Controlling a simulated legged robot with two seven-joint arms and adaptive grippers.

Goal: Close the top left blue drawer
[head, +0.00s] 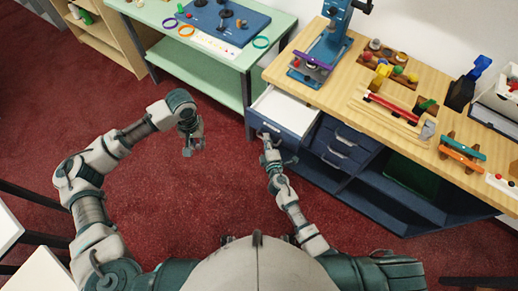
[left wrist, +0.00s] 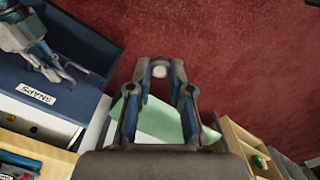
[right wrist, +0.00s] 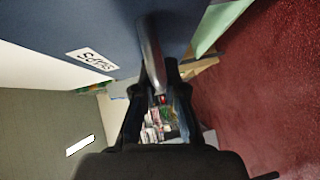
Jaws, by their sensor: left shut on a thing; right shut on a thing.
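The top left blue drawer (head: 287,110) is pulled out of the counter, its pale inside showing. Its blue front with a SNAPS label (left wrist: 36,94) also shows in the left wrist view, and the front fills the upper left of the right wrist view (right wrist: 85,25). My right gripper (head: 266,139) is at the drawer front, shut on its grey bar handle (right wrist: 151,50). My left gripper (head: 190,149) hangs over the carpet, left of and apart from the drawer. A small whitish round thing (left wrist: 158,72) shows between its fingertips; I cannot tell what it is.
More blue drawers (head: 338,145) beside the open one look shut. The wooden counter top (head: 400,100) carries a blue press (head: 328,45) and several tools. A green table (head: 190,62) stands to the left of the counter. The red carpet (head: 215,200) between my arms is clear.

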